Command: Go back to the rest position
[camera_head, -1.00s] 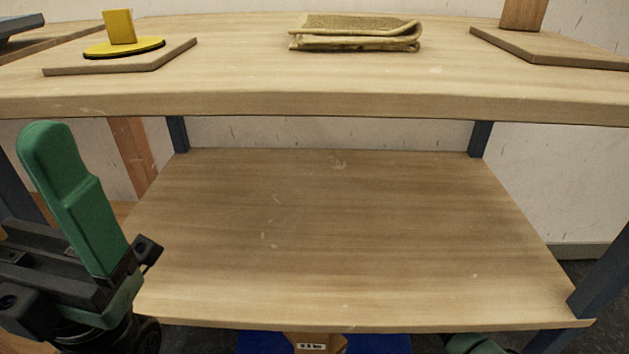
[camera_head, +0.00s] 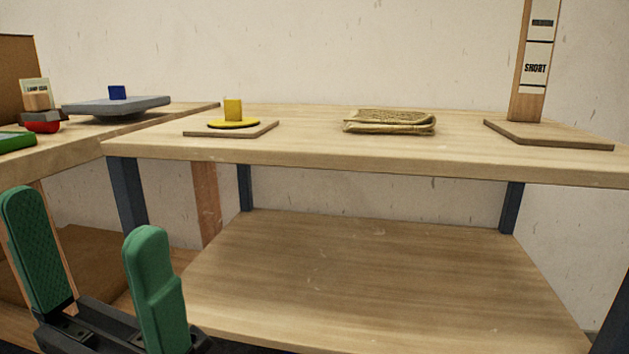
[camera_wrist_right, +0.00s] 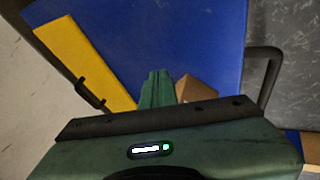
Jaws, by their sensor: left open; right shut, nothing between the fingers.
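My left gripper (camera_head: 95,235) is at the lower left of the head view. Its two green fingers point up and stand wide apart, with nothing between them. It is in front of the workbench and its lower shelf, in the air. My right gripper (camera_wrist_right: 157,88) shows only in the right wrist view. Its green fingers are together and hold nothing. Beyond them are a blue surface (camera_wrist_right: 195,45), a yellow strip (camera_wrist_right: 85,62) and a brown cardboard-like piece (camera_wrist_right: 196,90) partly hidden by the gripper body.
The workbench top (camera_head: 330,150) carries a yellow block on a round base (camera_head: 233,112), a folded cloth (camera_head: 390,122) and an upright board marked SHORT (camera_head: 532,75). The lower shelf (camera_head: 380,285) is empty. A side table at left holds a grey tray-like thing (camera_head: 115,106) and a red item (camera_head: 42,127).

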